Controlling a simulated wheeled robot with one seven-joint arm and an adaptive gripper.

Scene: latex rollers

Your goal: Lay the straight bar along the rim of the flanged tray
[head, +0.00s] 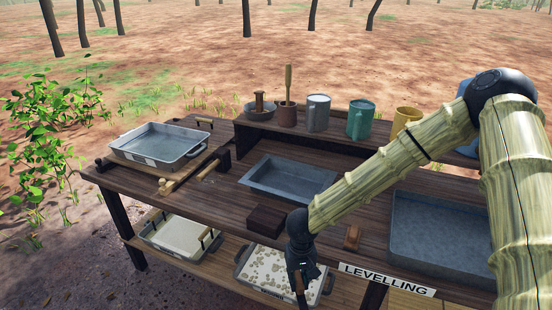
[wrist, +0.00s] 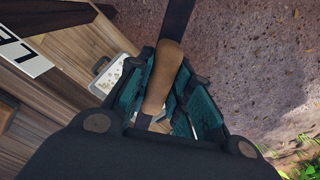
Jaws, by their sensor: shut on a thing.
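My gripper (head: 301,268) hangs off the front edge of the bench. In the wrist view, its teal-padded fingers (wrist: 160,105) are shut on the brown wooden handle of a tool (wrist: 163,75). A dark, straight, flat strip (wrist: 177,22) runs on from the handle out of the picture. I cannot tell for sure whether this is the straight bar. A shallow grey metal tray with a flat outward rim (head: 262,185), which looks like the flanged tray, sits mid-bench, behind and left of my gripper. Nothing is seen lying along its rim.
A handled tray (head: 190,152) and a pale wooden stick (head: 188,174) are at the left. A dark block (head: 267,221) sits before the middle tray; a large grey tray (head: 425,205) is at right. Trays (head: 180,238) fill the lower shelf.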

